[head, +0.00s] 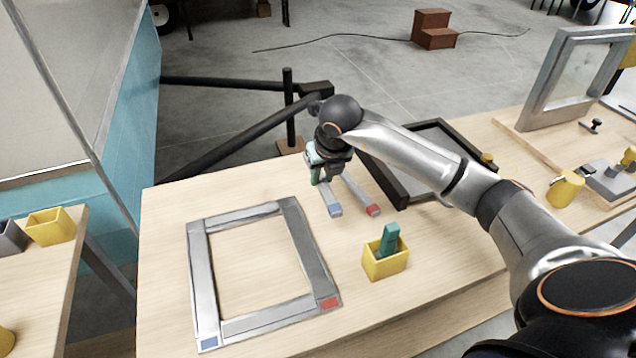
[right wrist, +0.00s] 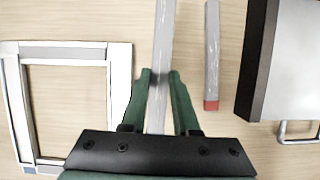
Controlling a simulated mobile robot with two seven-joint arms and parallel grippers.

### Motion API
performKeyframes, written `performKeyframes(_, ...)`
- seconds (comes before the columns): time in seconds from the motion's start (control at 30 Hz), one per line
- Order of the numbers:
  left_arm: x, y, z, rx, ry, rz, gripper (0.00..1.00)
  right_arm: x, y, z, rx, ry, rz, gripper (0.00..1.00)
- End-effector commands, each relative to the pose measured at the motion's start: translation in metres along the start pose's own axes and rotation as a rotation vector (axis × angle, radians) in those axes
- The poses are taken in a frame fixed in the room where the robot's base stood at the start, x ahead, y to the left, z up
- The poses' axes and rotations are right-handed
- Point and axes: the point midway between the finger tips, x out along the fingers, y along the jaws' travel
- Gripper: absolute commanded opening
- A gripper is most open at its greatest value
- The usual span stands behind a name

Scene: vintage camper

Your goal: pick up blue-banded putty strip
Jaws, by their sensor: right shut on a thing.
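The blue-banded putty strip (head: 334,209) is a grey bar with a blue end, on the wooden table beside the metal frame. In the right wrist view the grey strip (right wrist: 164,40) runs between the green fingers of my right gripper (right wrist: 160,76). My right gripper (head: 318,170) is shut on this strip near the tabletop; whether the strip is lifted I cannot tell. The strip's blue end is not visible in the wrist view. A red-banded putty strip (head: 362,195) lies parallel to its right; it also shows in the right wrist view (right wrist: 211,60). My left gripper is not in view.
A grey metal frame (head: 203,270) with blue and red corner marks lies flat at left. A yellow box (head: 386,264) holding a teal tool (head: 389,239) stands in front. A dark-edged panel (head: 390,185) lies right of the strips. Bare table surrounds the yellow box.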

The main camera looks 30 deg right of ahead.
Motion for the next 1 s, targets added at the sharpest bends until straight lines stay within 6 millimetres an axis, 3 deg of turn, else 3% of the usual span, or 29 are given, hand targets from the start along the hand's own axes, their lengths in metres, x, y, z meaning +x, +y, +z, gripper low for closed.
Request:
performKeyframes(0.07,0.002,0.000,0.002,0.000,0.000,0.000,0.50,-0.024,0.000,-0.007,-0.004,-0.007,0.000,0.00)
performKeyframes(0.3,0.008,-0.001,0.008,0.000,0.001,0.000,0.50,-0.059,0.002,-0.045,-0.003,-0.003,-0.001,0.00)
performKeyframes(0.5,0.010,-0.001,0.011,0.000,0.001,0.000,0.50,-0.080,0.003,-0.065,-0.001,-0.002,0.000,0.00)
performKeyframes(1.0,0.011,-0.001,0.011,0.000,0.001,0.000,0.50,-0.090,0.003,-0.073,0.002,-0.001,0.000,0.00)
